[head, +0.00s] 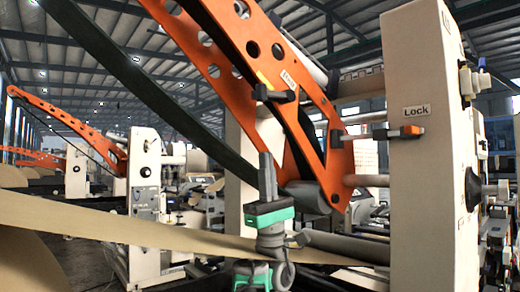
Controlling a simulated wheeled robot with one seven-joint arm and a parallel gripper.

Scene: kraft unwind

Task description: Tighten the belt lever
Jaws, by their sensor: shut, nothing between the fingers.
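The belt lever (275,94) is a small dark handle on the orange arm of the machine, just under a small white label (289,80) whose text is hard to read. A wide dark belt (150,95) runs down from the upper left behind the orange arm. My gripper (267,155) points upward in the lower middle, its grey fingers shut and empty. In the picture it is below the lever, with a visible gap between them. How far apart they are in depth I cannot tell.
A second lever with an orange tip (410,131) sits under a "Lock" label (416,111) on the cream post (415,200) at right. A tan paper web (130,225) crosses low behind my arm. A grey roller end (312,196) is right of my gripper.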

